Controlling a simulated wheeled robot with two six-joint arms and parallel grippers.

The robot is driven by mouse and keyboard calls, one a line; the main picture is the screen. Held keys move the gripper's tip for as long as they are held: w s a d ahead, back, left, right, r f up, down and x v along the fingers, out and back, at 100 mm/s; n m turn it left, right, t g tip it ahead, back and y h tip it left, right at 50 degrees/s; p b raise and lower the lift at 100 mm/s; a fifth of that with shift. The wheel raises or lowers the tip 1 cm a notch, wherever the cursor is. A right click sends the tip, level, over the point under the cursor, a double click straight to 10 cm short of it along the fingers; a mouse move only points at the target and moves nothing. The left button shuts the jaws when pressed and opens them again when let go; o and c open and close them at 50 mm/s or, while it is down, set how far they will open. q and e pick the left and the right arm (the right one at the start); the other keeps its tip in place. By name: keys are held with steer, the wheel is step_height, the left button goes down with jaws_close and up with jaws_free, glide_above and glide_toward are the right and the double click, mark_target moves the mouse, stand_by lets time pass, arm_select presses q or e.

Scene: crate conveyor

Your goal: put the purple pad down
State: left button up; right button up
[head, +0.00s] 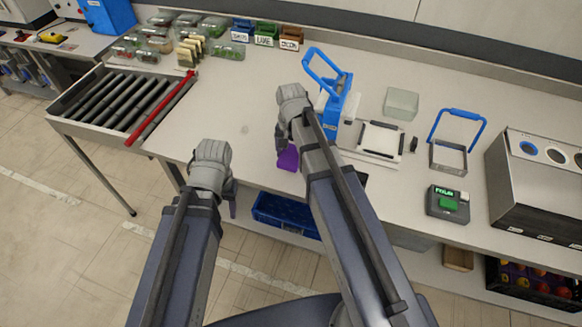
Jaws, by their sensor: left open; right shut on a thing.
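The purple pad (288,160) shows just below and left of my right gripper (284,143), over the near part of the worktop. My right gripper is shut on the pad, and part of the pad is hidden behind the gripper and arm. I cannot tell whether the pad touches the worktop. My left gripper (231,205) is open and empty, near the front edge of the worktop, left of and nearer than the pad.
A roller conveyor (78,93) with a red bar (160,110) is at left. A blue-handled press (333,95), a white-framed plate (380,138), a clear box (401,103) and a green-screen device (448,202) stand right. The worktop (235,105) left of the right gripper is mostly clear.

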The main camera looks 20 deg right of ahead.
mark_target(291, 161)
steer(key=shift+f, duration=0.1)
step_height(291, 161, down, 4)
steer(key=b, duration=0.3)
steer(key=shift+r, duration=0.25)
steer(key=shift+b, duration=0.3)
steer(key=shift+f, duration=0.15)
steer(key=o, duration=1.2)
steer(key=shift+c, duration=0.2)
steer(key=shift+r, duration=0.2)
